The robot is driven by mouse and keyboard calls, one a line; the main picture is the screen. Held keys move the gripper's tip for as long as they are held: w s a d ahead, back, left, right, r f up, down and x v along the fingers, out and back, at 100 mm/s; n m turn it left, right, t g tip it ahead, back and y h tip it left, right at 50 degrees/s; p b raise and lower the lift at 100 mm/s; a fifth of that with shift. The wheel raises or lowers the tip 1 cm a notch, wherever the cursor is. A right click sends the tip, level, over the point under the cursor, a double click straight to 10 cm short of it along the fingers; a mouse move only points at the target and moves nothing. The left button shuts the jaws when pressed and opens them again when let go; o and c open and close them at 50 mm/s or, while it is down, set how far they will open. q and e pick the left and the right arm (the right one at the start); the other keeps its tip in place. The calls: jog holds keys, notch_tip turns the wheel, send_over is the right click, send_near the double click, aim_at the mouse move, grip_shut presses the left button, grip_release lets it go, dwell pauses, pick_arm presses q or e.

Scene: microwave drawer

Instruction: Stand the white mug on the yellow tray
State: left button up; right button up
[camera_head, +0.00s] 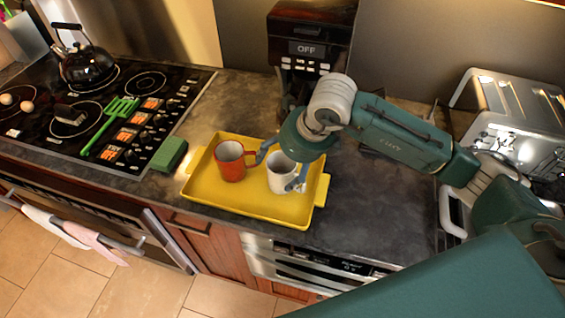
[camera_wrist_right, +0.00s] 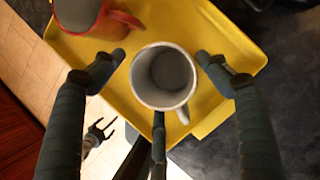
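The white mug (camera_head: 280,174) stands upright in the right part of the yellow tray (camera_head: 235,204), its base apparently on the tray floor. In the right wrist view, the mug (camera_wrist_right: 163,78) is seen from above, empty, its handle toward the bottom. My right gripper (camera_head: 281,167) is over the mug, with its fingers spread on either side. In the wrist view, gaps show between the mug and the two side fingers of the gripper (camera_wrist_right: 162,60). A small dark forked shape over the floor looks like my left gripper (camera_wrist_right: 98,132), prongs apart and empty.
A red mug (camera_head: 230,160) stands in the tray left of the white mug. A green sponge (camera_head: 169,154) lies left of the tray, beside the stove (camera_head: 110,110). A coffee machine (camera_head: 308,42) stands behind, and a toaster (camera_head: 510,110) at the right. Counter right of the tray is clear.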

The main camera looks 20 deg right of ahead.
jog(key=shift+r, duration=0.1)
jog(key=shift+d+r, duration=0.1)
jog(key=shift+r, duration=0.15)
jog(key=b+v, duration=0.2)
jog(key=v, duration=0.9)
jog(key=shift+b, duration=0.4)
jog(key=shift+r, duration=0.15)
